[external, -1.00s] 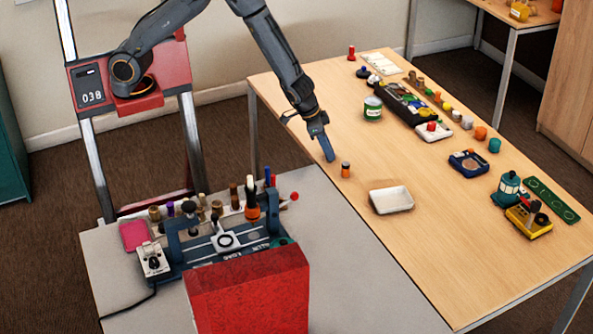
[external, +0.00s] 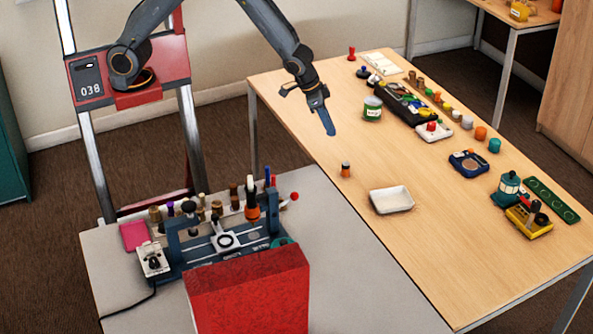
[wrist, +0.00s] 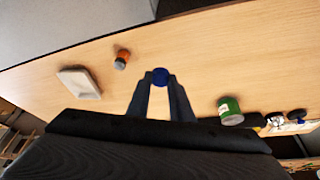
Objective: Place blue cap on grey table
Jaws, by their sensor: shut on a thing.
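The blue cap (wrist: 160,77) shows in the wrist view as a small round blue piece between my fingertips. My gripper (external: 328,130) is shut on it and is held above the left part of the wooden table. In the external view the cap is too small, or too hidden by the fingers, to tell apart. The grey table (external: 355,262) stands at the front left, against the wooden table's near-left edge. It also shows at the top left of the wrist view (wrist: 60,28).
On the wooden table (external: 290,95), an orange-and-black small cylinder (external: 346,170), a white tray (external: 391,199) and a green can (external: 372,108) stand near my gripper. A red block (external: 248,290) and a tool rack (external: 225,240) fill the grey table's middle; its right part is bare.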

